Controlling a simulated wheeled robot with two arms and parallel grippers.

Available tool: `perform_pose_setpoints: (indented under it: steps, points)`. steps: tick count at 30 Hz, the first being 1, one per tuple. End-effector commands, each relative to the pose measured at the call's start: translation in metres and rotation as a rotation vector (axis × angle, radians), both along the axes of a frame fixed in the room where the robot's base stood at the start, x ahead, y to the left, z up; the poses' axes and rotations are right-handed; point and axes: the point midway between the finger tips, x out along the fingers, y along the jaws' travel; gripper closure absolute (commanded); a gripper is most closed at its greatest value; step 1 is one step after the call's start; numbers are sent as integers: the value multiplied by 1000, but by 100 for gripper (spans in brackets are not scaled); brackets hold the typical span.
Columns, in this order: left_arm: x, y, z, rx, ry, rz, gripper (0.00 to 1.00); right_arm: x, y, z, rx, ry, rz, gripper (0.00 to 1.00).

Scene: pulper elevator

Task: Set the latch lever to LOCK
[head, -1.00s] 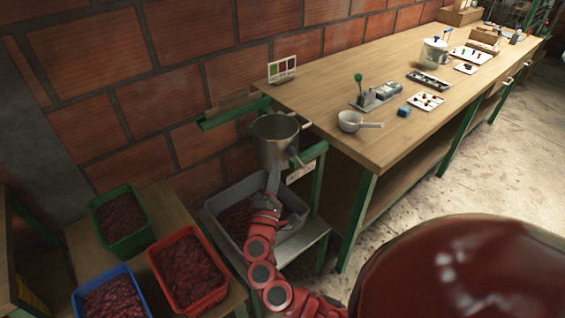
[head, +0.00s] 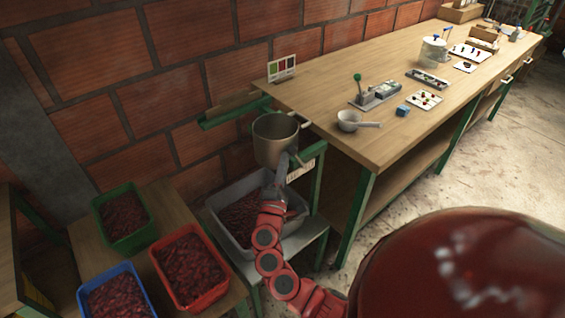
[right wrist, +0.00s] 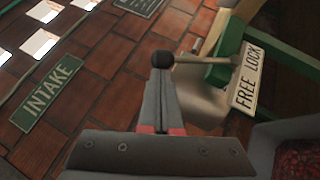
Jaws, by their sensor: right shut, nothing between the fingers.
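The latch lever shows in the right wrist view as a pale rod with a dark round knob (right wrist: 163,60). The rod runs right toward the white FREE LOCK plate (right wrist: 247,76) and meets its edge near the LOCK half; I cannot tell its exact setting. My right gripper (right wrist: 160,78) is shut and empty, its fingertips right at the knob; contact is unclear. In the head view my right gripper (head: 284,162) is at the front of the metal pot (head: 272,146), beside the plate (head: 301,171). My left gripper is not in view.
A grey tub (head: 238,205) of dark red contents stands below the pot. Green (head: 124,243), red (head: 206,303) and blue crates stand at lower left. A long workbench (head: 325,95) with small items extends right. An INTAKE sign (right wrist: 47,93) is on the left in the wrist view.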

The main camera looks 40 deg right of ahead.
Motion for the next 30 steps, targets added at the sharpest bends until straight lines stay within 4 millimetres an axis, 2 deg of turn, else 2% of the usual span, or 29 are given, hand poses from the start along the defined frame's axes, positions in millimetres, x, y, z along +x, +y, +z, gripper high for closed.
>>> perform_pose_setpoints:
  steps: [5, 11, 22, 30]
  points:
    - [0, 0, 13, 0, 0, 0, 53, 0, -4, 8, 45, 2, -2, 100]
    - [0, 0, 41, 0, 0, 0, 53, 1, -13, 23, 157, 8, -1, 100]
    - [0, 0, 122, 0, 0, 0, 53, 3, -49, 48, 500, 35, -3, 100]
    - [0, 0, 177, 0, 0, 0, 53, 5, -76, 52, 743, 53, -4, 100]
